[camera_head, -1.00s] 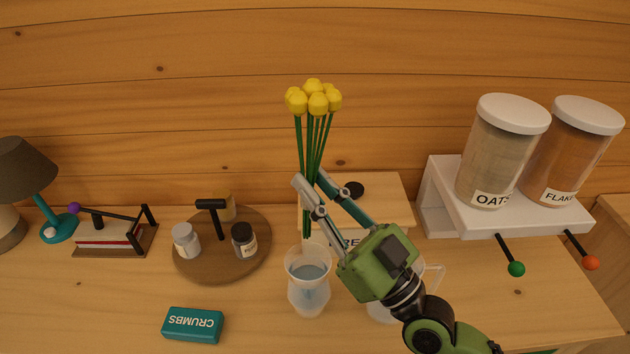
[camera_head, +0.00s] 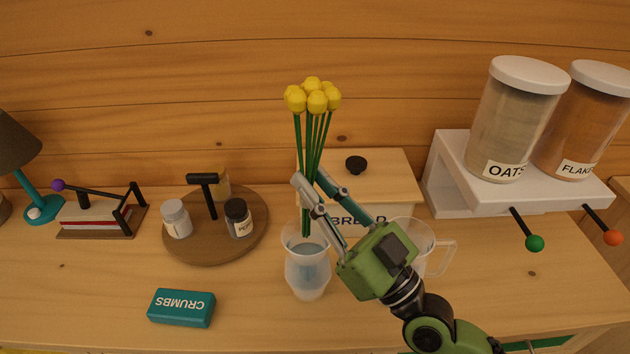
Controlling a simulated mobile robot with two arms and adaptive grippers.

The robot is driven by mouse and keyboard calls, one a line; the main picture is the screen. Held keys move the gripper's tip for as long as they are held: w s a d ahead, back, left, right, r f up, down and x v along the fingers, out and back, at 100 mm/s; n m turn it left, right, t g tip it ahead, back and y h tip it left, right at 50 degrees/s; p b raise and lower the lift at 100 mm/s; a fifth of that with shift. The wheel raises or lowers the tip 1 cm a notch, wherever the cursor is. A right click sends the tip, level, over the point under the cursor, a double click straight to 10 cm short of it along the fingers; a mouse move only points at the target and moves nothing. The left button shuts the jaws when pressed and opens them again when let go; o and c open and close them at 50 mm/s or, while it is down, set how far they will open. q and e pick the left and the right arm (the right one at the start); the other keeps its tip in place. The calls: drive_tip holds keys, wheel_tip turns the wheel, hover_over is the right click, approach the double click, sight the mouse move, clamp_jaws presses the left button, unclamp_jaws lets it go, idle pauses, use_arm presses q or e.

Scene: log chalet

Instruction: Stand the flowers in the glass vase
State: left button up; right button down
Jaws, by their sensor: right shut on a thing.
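The flowers (camera_head: 313,98) are a bunch of yellow heads on green stems, held upright. My right gripper (camera_head: 309,186) is shut on the stems from the right. The glass vase (camera_head: 307,272) is clear with a bluish tint and stands on the counter, below the flowers. The lower stem ends show at the vase's mouth; I cannot tell whether they are inside it or behind the rim. My left gripper is not in view.
A clear mug (camera_head: 438,262) stands right of the vase, partly behind my gripper. A bread box (camera_head: 385,178) is behind. A round wooden board (camera_head: 250,240) with jars and a teal CRUMBS box (camera_head: 181,308) are left. A cereal dispenser (camera_head: 455,200) stands right.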

wheel_tip(320, 180, down, 6)
drive_tip(key=b, duration=0.4)
drive_tip(key=shift+r, duration=0.1)
drive_tip(key=c, duration=1.9)
unclamp_jaws()
drive_tip(key=v, duration=1.2)
drive_tip(key=shift+s, duration=0.1)
